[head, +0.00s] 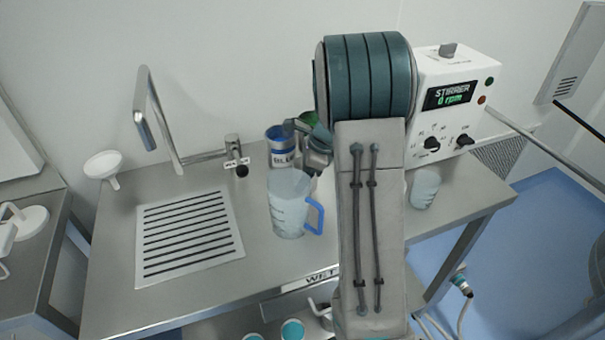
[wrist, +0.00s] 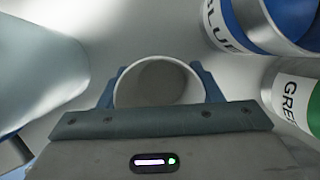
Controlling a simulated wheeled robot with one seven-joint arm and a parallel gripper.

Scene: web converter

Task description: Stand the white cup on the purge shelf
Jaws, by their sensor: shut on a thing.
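The white cup (wrist: 158,88) shows in the wrist view from above, its round open rim between the two fingers. My gripper (wrist: 160,78) is shut on it, one blue-grey finger on each side. In the head view my gripper (head: 317,150) is above the steel bench behind the jug, partly covered by my arm. The cup is mostly hidden there, so I cannot tell whether it touches the bench. I cannot pick out the purge shelf in either view.
A measuring jug (head: 288,205) with a blue handle stands close in front. A blue-labelled can (head: 280,150) and a green-labelled can (wrist: 298,92) stand close by. A slotted drain (head: 190,235), tap (head: 143,120), stirrer (head: 455,105) and clear beaker (head: 424,188) are also on the bench.

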